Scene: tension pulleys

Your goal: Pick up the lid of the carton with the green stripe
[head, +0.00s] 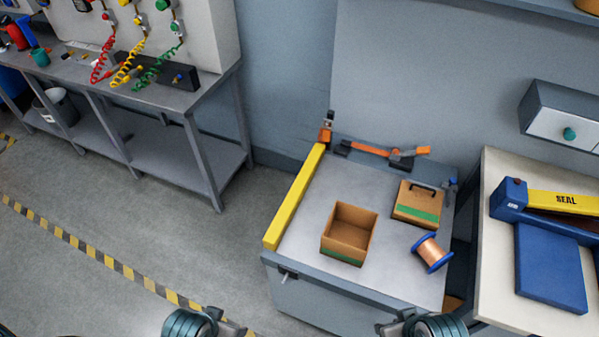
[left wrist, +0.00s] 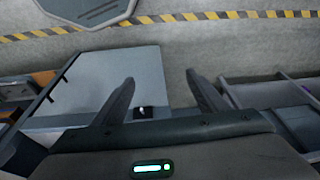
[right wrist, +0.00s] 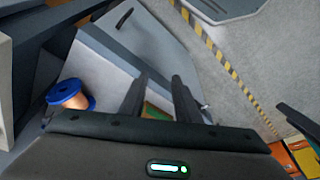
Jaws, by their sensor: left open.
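A brown open carton (head: 348,233) with a green stripe low on its front stands on the grey bench top (head: 300,255) in the head view. Behind it to the right is a brown, closed-topped piece (head: 418,203) with a black handle and a green stripe. My left gripper (head: 232,326) is at the bottom edge of the head view, open and empty in the left wrist view (left wrist: 162,85). My right gripper (head: 392,327) is in front of the bench; its fingers (right wrist: 159,80) stand apart with nothing between them. A brown and green patch shows beyond them, partly hidden.
A copper spool with blue flanges (head: 432,253) lies just in front of the handled piece. A yellow rail (head: 295,200) edges the bench on the left, and an orange bar (head: 380,149) lies along the back. A blue sealing machine (head: 548,255) stands on the right table.

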